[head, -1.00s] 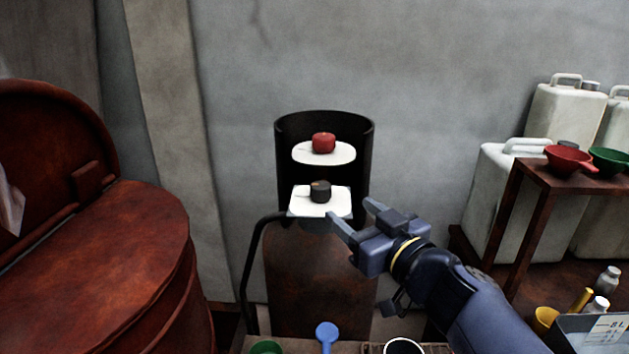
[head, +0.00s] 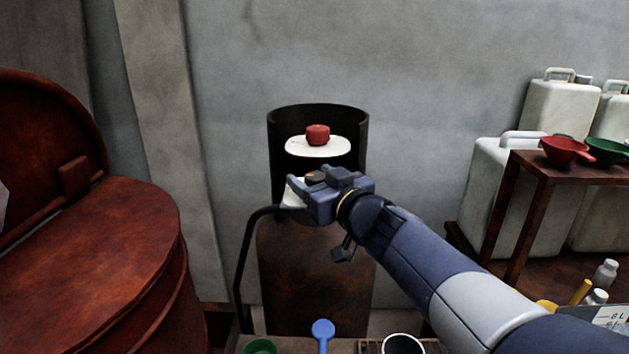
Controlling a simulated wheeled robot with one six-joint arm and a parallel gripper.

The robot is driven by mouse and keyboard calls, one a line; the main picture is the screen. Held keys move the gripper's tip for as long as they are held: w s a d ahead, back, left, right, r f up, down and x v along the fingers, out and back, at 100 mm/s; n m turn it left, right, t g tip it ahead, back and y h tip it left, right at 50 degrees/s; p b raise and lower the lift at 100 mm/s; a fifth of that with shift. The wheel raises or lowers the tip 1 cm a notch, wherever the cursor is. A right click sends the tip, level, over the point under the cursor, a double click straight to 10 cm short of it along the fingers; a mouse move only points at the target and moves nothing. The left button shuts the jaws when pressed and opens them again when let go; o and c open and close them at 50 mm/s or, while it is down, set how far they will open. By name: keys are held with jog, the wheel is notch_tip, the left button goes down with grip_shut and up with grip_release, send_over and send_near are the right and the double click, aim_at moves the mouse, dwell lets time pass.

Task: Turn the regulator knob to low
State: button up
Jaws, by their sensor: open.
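The dark regulator knob (head: 315,175) sits on a white plate (head: 292,200) at the front of a black-collared rusty cylinder (head: 318,280). Only a sliver of the knob's top shows; my gripper covers most of it and much of the plate. My gripper (head: 300,189) is open, its fingers at the knob. I cannot tell whether they touch it or stand around it. The knob's setting is hidden. A red knob (head: 318,135) sits on a white disc (head: 305,150) above and behind.
A black hose (head: 243,255) curves down the cylinder's left side. A large rusty vat (head: 95,265) stands at left. At right are white jugs (head: 500,185) and a brown stand (head: 550,170) with funnels. A blue scoop (head: 322,330) and cups lie along the front edge.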

jog(key=shift+c, duration=0.5)
jog(key=c, duration=0.9)
